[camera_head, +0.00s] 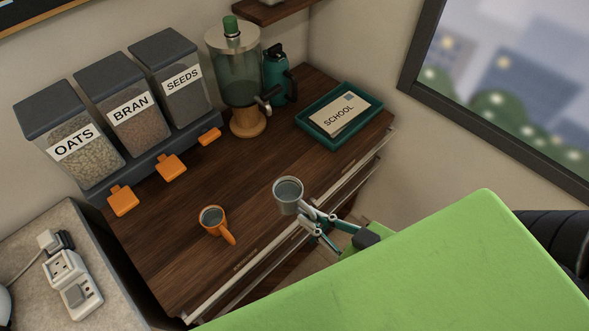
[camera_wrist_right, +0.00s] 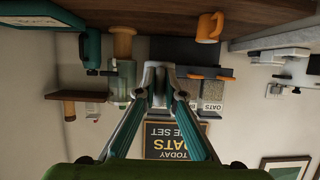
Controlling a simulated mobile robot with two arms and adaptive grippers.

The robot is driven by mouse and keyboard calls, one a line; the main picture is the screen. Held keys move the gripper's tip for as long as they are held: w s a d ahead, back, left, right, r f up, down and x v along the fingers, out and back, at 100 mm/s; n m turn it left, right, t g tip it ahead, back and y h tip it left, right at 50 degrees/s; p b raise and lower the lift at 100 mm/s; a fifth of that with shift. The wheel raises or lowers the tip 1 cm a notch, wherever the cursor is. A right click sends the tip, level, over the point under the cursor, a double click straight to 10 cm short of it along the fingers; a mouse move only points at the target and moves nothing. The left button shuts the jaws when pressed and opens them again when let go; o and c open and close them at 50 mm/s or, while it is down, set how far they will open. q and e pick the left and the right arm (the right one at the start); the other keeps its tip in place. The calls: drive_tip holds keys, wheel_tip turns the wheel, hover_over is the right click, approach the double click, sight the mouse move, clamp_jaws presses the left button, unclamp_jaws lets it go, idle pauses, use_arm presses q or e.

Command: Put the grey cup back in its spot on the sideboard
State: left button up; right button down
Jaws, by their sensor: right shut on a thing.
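The grey cup (camera_head: 288,196) is upright near the front edge of the sideboard (camera_head: 262,150) in the head view, and seems to be held above the top. My right gripper (camera_head: 312,217) is shut on it from its right, front side. In the upside-down right wrist view, the fingertips of my right gripper (camera_wrist_right: 159,80) meet at a pale grey shape, probably the cup; its handle cannot be made out. An orange mug (camera_head: 211,217) stands on the sideboard, left of the grey cup. My left gripper is not in view.
A dispenser rack with oats, bran and seeds bins (camera_head: 140,115) stands at the back left. A drink dispenser (camera_head: 233,75), a teal flask (camera_head: 279,78) and a teal tray (camera_head: 316,132) with a SCHOOL card stand at the back right. The sideboard's middle is bare.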

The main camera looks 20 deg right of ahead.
sight(302, 211)
drive_tip(key=x, duration=0.2)
drive_tip(key=b+x, duration=0.1)
drive_tip(key=x, duration=0.1)
drive_tip(key=shift+d, duration=0.25)
drive_tip(key=x, duration=0.3)
drive_tip(key=p+x, duration=0.1)
drive_tip(key=x, duration=0.1)
drive_tip(key=shift+w+d, duration=0.1)
drive_tip(key=shift+w, duration=0.35)
drive_tip(key=w+f, duration=0.2)
drive_tip(key=f, duration=0.1)
drive_tip(key=w+f, duration=0.1)
drive_tip(key=f, duration=0.1)
drive_tip(key=shift+w+a+p, duration=0.25)
drive_tip(key=shift+a+p, duration=0.1)
drive_tip(key=shift+a, duration=0.05)
drive_tip(key=shift+w+a+f, duration=0.1)
drive_tip(key=shift+w+f, duration=0.35)
drive_tip(key=shift+f, duration=1.7)
drive_tip(key=shift+f, duration=0.1)
drive_tip(key=c, duration=2.1)
unclamp_jaws()
drive_tip(key=shift+f, duration=0.1)
drive_tip(key=shift+c, duration=0.2)
